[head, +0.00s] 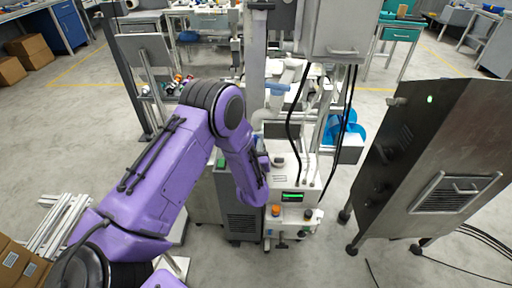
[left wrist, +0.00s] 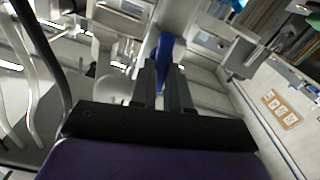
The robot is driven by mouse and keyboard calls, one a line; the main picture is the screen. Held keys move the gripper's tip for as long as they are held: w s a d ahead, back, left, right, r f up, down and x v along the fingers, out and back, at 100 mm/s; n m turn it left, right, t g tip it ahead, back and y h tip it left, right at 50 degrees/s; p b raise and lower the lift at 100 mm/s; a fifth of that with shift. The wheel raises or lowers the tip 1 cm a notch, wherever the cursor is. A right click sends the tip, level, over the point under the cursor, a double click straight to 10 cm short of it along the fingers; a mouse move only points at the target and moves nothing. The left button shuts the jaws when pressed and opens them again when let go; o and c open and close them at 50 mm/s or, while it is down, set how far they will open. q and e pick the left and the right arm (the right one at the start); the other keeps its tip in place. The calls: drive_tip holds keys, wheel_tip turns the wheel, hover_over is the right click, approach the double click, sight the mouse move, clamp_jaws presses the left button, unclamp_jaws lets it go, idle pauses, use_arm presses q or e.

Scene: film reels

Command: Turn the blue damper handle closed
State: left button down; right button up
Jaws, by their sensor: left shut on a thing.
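The blue damper handle (left wrist: 165,46) shows in the left wrist view, straight ahead of the hand, its lower end between the two dark fingers. My left gripper (left wrist: 163,78) is shut on it; the fingers hide that end. In the head view my purple left arm reaches over from the left and bends down beside the post; its fingers are hidden there. A small blue piece (head: 278,89) shows by the pale pipe in the head view; I cannot tell whether it is the same handle. My right gripper is not in view.
A machine with a green display (head: 292,197) and knobs stands below the pipe. A dark metal cabinet (head: 410,150) stands at the right, blue bins (head: 352,132) between. Pale metal bars (head: 62,225) and cardboard boxes (head: 20,265) lie at lower left. The floor at left is mostly clear.

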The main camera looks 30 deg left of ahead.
use_arm(q)
drive_tip(key=shift+s+a+f+n+b, duration=0.15)
drive_tip(key=shift+n+b, duration=0.75)
drive_tip(key=shift+n, duration=1.7)
drive_tip(key=shift+w+f+n+b, duration=0.1)
drive_tip(key=shift+n+b, duration=0.8)
drive_tip(key=shift+n, duration=1.7)
drive_tip(key=shift+s+a+f+n+b, duration=0.15)
drive_tip(key=shift+n+b, duration=0.75)
drive_tip(key=shift+n, duration=1.7)
drive_tip(key=shift+d, duration=0.1)
drive_tip(key=c, duration=1.1)
unclamp_jaws()
drive_tip(key=b+v, duration=0.1)
drive_tip(key=v, duration=0.9)
drive_tip(key=shift+s, duration=0.25)
